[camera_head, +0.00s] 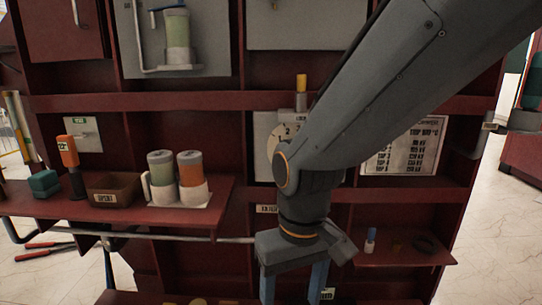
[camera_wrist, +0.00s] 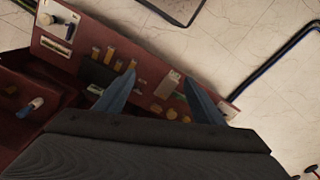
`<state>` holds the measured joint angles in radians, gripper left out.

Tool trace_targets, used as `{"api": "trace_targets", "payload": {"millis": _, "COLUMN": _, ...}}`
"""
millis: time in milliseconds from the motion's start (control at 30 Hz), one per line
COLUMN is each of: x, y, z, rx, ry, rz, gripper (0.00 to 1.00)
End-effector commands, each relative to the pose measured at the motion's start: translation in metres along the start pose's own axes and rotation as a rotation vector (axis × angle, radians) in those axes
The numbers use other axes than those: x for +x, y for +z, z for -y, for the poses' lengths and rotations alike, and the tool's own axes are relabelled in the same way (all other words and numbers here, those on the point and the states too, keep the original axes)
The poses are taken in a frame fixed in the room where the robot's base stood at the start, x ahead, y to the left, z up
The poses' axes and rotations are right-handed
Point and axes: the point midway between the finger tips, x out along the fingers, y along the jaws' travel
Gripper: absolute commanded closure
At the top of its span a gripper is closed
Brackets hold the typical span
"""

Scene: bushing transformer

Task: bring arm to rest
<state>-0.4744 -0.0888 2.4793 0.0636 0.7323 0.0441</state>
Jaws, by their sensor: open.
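My gripper (camera_head: 292,284) hangs pointing down at the lower middle of the head view, in front of the dark red rack. Its two blue fingers (camera_wrist: 160,100) are spread apart in the wrist view, with nothing held between them. My grey arm comes down from the upper right of the head view and hides part of the rack, including part of a round numbered dial (camera_head: 283,135). In the wrist view a low red shelf (camera_wrist: 150,72) with small parts lies beyond the fingers.
A left shelf (camera_head: 120,212) holds two canisters (camera_head: 175,172), a brown bin (camera_head: 112,188) and an orange-handled tool (camera_head: 68,152). A small right shelf (camera_head: 400,256) carries a little bottle (camera_head: 370,240). Red-handled tools (camera_head: 42,250) lie on the pale floor at left.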

Motion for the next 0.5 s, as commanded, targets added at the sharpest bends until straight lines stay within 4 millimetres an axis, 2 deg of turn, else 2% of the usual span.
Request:
{"api": "trace_targets", "payload": {"millis": 233, "x": -0.009, "y": 0.04, "z": 0.002, "rx": -0.042, "ry": -0.006, "rz": -0.004, "gripper": 0.38}}
{"api": "trace_targets", "payload": {"millis": 500, "x": -0.037, "y": 0.042, "z": -0.013, "rx": 0.018, "ry": 0.002, "rz": -0.001, "gripper": 0.38}}
